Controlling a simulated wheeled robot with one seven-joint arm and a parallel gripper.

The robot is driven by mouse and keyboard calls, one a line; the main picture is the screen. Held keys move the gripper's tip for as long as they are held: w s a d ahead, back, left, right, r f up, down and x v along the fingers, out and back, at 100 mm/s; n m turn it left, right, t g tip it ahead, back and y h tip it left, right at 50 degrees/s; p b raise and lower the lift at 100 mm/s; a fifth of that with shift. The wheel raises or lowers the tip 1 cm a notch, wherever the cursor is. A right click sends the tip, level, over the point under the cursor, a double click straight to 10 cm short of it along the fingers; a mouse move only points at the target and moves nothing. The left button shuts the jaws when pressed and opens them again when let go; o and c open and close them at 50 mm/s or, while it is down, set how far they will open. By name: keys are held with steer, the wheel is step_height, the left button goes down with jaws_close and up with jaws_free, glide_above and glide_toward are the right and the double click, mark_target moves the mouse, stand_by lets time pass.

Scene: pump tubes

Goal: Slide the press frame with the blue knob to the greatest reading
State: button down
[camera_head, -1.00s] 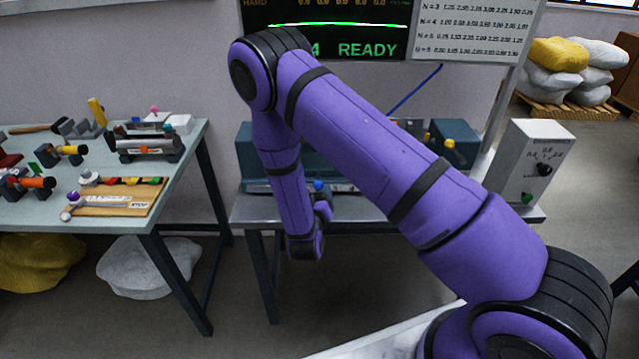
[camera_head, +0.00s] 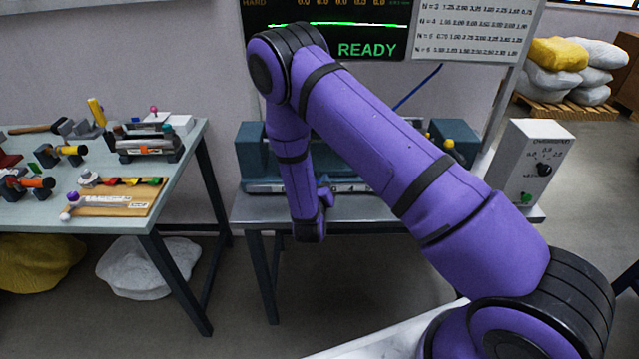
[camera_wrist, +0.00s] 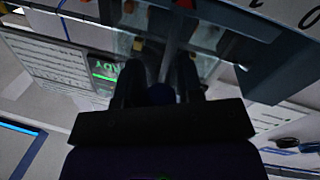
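My gripper (camera_wrist: 160,86) shows in the wrist view as two dark fingers standing apart. The round dark blue knob (camera_wrist: 160,94) sits between them. It is too dark to tell whether the fingers touch it. In the head view my arm covers most of the press machine (camera_head: 251,155), a long teal unit on the middle bench. The press frame itself cannot be made out there. The screen (camera_head: 367,48) above shows a flat green line and READY; part of its text is behind my arm.
A grey box with a dial and a green button (camera_head: 530,165) stands at the bench's right end. A chart board (camera_head: 470,28) hangs beside the screen. The left table (camera_head: 185,150) carries several tools and a wooden board (camera_head: 115,198). Sacks lie below it.

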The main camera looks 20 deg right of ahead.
steer(key=d, duration=0.1)
steer(key=s+d, duration=0.1)
steer(key=d, duration=0.3)
steer(key=shift+s+d, duration=0.15)
steer(key=shift+s, duration=0.25)
steer(key=c, duration=0.8)
jaws_free()
steer(key=v, duration=1)
steer(key=shift+s, duration=0.35)
